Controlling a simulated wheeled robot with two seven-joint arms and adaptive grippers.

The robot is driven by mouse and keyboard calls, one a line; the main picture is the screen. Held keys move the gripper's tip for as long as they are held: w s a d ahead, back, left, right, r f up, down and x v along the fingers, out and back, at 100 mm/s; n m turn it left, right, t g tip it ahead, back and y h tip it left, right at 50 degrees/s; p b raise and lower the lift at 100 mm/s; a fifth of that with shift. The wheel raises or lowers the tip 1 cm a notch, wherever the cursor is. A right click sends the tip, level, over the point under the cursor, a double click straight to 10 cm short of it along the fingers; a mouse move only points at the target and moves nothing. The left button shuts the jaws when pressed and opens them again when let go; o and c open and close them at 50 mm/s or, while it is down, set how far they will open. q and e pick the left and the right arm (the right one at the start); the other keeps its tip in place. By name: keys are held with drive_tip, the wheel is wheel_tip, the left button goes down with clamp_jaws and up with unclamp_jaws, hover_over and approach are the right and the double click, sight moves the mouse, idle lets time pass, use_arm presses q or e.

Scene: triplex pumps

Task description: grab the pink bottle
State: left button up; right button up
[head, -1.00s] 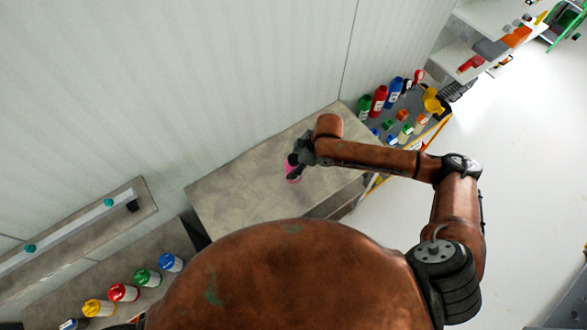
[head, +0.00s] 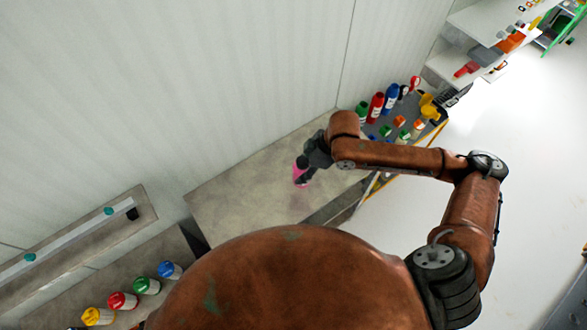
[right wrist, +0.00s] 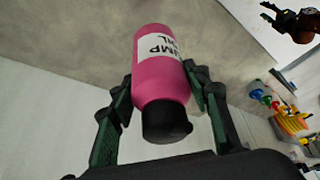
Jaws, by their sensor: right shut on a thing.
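The pink bottle (head: 300,173) has a black cap and a white label reading "PUMP OIL" in part. In the head view it is at the grey table (head: 235,205), partly hidden by my right gripper (head: 305,170). In the right wrist view the pink bottle (right wrist: 162,75) sits between the two fingers of my right gripper (right wrist: 160,100), with its cap toward the palm. The right gripper is shut on it. A pinkish patch shows on the table below the bottle, and the bottle appears lifted off the top. My left gripper does not show.
Red, blue and green bottles (head: 375,107) and small coloured pieces stand on a cart right of the table. Several coloured bottles (head: 122,300) stand on a lower-left bench. A pale wall (head: 200,80) rises behind the table.

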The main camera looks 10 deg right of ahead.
drive_tip(key=s+d+r+p, duration=0.4)
drive_tip(key=s+d+p, duration=0.1)
drive_tip(key=s, duration=0.2)
drive_tip(key=shift+s+r+p, duration=0.2)
drive_tip(key=shift+s+p, duration=0.15)
drive_tip(key=shift+s, duration=0.05)
